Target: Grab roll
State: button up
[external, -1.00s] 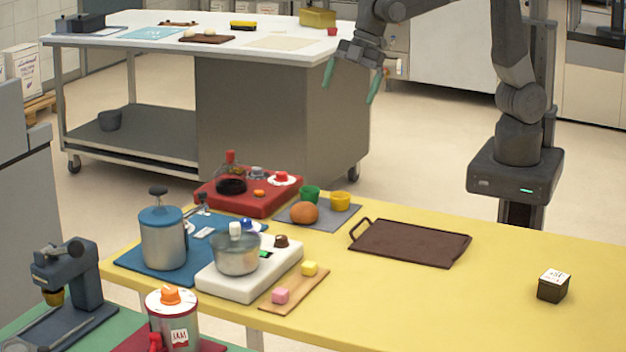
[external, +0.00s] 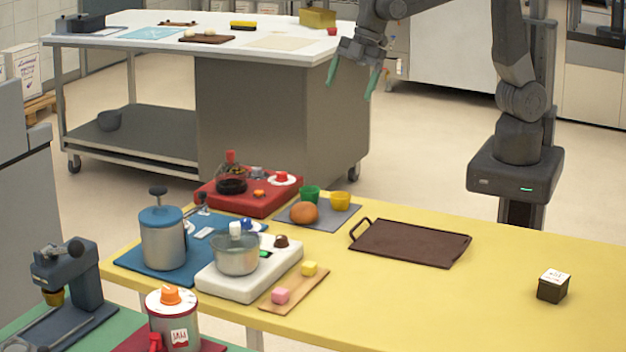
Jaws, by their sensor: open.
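The roll (external: 304,213) is a round orange-brown bun. It lies on a grey mat (external: 331,220) on the yellow table, beside a green cup (external: 309,195) and a yellow cup (external: 340,201). My gripper (external: 350,88) is open and empty, with its green fingers pointing down. In the picture it is well above the roll and a little to its right, apart from it. Nothing hides the roll.
A dark brown tray (external: 412,243) with a handle lies right of the mat. A red appliance (external: 247,191) stands behind left, and a white mixer base (external: 250,268) stands in front left. A small dark box (external: 553,286) is at right. Much of the table's right side is clear.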

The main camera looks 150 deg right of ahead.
jog(key=w+d+f+m+b, duration=0.2)
jog(key=w+f+m+b, duration=0.1)
jog(key=f, duration=0.5)
jog(key=w+d+f+m+b, duration=0.2)
jog(key=w+f+m, duration=0.1)
jog(key=f, duration=0.6)
send_over(306, 204)
jog(key=s+a, duration=0.1)
jog(key=s, duration=0.2)
jog(key=f, duration=0.3)
jog(key=f+p, duration=0.1)
jog(key=f, duration=0.2)
jog(key=shift+w+a+f, duration=0.15)
jog(key=shift+w+f, duration=0.05)
jog(key=shift+f, duration=0.1)
jog(key=shift+p+x, duration=0.9)
jog(key=shift+x, duration=2.1)
jog(key=shift+c, duration=0.3)
jog(key=c, duration=1)
